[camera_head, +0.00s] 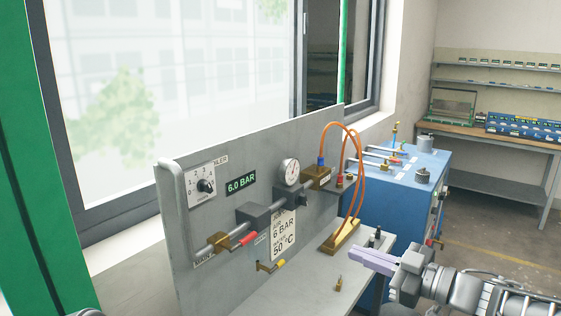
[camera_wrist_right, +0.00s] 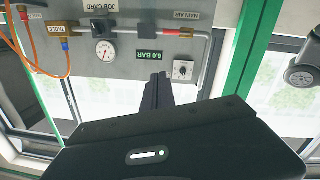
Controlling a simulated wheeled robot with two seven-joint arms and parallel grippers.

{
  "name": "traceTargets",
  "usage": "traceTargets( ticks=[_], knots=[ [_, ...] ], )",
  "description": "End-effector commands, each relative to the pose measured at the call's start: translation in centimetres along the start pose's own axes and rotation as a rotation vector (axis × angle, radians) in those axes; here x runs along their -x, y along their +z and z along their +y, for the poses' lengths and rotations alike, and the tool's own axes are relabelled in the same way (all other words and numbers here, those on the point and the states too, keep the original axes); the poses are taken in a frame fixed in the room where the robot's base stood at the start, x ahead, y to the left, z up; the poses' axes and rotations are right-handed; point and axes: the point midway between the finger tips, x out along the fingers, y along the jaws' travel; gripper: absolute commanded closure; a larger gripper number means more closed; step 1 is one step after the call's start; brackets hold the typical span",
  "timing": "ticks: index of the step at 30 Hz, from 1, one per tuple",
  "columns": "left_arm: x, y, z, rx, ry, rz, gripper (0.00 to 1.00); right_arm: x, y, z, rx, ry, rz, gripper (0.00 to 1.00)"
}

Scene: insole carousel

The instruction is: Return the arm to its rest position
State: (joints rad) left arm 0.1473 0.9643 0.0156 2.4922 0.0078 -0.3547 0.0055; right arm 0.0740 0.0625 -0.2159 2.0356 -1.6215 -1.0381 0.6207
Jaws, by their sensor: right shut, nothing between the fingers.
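My right gripper (camera_head: 372,260) comes in from the lower right in the head view. Its pale fingers are together and empty, pointing left over the bench plate beside the grey panel (camera_head: 225,262). The right wrist view shows its dark fingers (camera_wrist_right: 157,92) closed in front of the same panel (camera_wrist_right: 120,65), with nothing between them. The wrist body fills the lower part of that view. I see no clear contact between the fingers and the panel. My left gripper does not show in either view.
The panel carries a dial, a gauge (camera_head: 289,171), a 6.0 BAR display (camera_head: 241,183), pipes and orange hoses (camera_head: 361,160). A small brass fitting (camera_head: 339,284) stands on the bench plate. A blue cabinet (camera_head: 400,200) is behind. Open floor lies at right.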

Motion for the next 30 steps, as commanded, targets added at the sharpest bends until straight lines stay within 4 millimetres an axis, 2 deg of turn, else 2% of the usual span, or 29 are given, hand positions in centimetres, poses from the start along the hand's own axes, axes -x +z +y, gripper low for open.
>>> traceTargets(
  ticks=[5,9,11,14,17,20,21,23,24,26,27,29,30],
  knots=[
    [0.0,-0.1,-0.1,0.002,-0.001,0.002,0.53,-0.1,0.6,1.9,-0.005,0.105,-0.006,1.00],
    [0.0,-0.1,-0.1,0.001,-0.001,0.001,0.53,-0.6,2.4,3.1,-0.052,0.199,-0.029,1.00],
    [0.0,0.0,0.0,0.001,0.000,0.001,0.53,-1.0,4.0,3.4,-0.089,0.240,-0.052,1.00],
    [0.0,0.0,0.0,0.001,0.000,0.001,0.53,-1.6,7.7,3.4,-0.173,0.312,-0.109,1.00],
    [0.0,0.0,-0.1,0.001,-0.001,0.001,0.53,-2.1,12.6,2.4,-0.279,0.373,-0.195,1.00],
    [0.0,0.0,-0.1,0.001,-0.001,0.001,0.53,-2.2,18.9,-0.3,-0.415,0.424,-0.317,1.00],
    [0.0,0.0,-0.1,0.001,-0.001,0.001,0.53,-2.1,21.6,-1.9,-0.476,0.438,-0.377,1.00],
    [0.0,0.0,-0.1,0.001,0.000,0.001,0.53,-1.7,25.7,-4.8,-0.570,0.456,-0.474,1.00],
    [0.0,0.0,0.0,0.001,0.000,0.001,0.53,-1.3,28.2,-7.1,-0.631,0.461,-0.539,1.00],
    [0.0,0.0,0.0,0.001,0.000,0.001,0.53,-0.5,31.6,-10.7,-0.721,0.464,-0.637,1.00],
    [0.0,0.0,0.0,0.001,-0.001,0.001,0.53,0.2,33.6,-13.3,-0.780,0.464,-0.702,1.00],
    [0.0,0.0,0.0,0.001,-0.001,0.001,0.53,1.4,36.2,-17.4,-0.866,0.457,-0.800,1.00],
    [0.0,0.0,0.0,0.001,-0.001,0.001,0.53,2.3,37.8,-20.3,-0.923,0.450,-0.867,1.00]
  ],
)
